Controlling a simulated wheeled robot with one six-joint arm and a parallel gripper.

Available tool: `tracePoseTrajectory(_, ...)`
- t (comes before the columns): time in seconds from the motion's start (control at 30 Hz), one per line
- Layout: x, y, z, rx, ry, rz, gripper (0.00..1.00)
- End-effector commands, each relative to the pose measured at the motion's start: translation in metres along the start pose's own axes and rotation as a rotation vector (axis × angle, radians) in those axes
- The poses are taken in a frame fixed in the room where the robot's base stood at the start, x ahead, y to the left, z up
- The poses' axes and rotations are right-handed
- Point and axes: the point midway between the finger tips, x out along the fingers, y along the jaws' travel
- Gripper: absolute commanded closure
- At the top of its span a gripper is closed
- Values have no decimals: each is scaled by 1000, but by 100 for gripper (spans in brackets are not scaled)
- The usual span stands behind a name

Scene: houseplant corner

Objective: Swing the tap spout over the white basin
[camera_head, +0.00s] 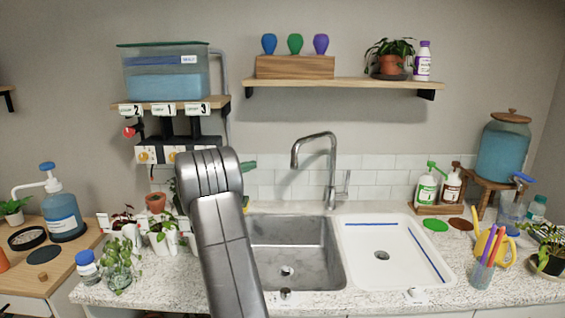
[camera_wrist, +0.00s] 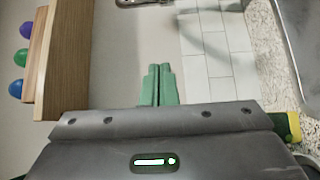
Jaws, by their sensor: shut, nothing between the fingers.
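The chrome tap (camera_head: 332,170) stands behind the two basins. Its spout (camera_head: 297,150) bends to the left, with its end over the steel basin side. A small lever is on the tap's right. The white basin (camera_head: 375,250) is to the right of the steel basin (camera_head: 290,245). My gripper shows in the wrist view with its green fingers together (camera_wrist: 158,85), shut and empty. In the head view my arm hides most of it, left of the tap. A metal piece (camera_wrist: 138,3) at the wrist view's top edge may be part of the tap.
A wall shelf (camera_head: 345,83) with coloured bulbs and a plant is above the tap. Plants (camera_head: 160,235) in pots stand left of the steel basin. Soap bottles (camera_head: 427,185) and a yellow watering can (camera_head: 495,245) stand right. The space between arm and spout looks clear.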

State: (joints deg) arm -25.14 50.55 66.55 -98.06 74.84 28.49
Motion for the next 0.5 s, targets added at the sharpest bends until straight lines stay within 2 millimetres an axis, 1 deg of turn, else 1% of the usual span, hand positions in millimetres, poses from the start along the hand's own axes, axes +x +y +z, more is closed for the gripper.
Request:
tracePoseTrajectory(0.17,0,0,0,0,-1,-1,100)
tracePoseTrajectory(0.27,4,1,1,-1,-2,-2,100)
tracePoseTrajectory(0.37,14,2,1,-1,-2,-2,100)
tracePoseTrajectory(0.5,40,2,1,-1,-4,-2,100)
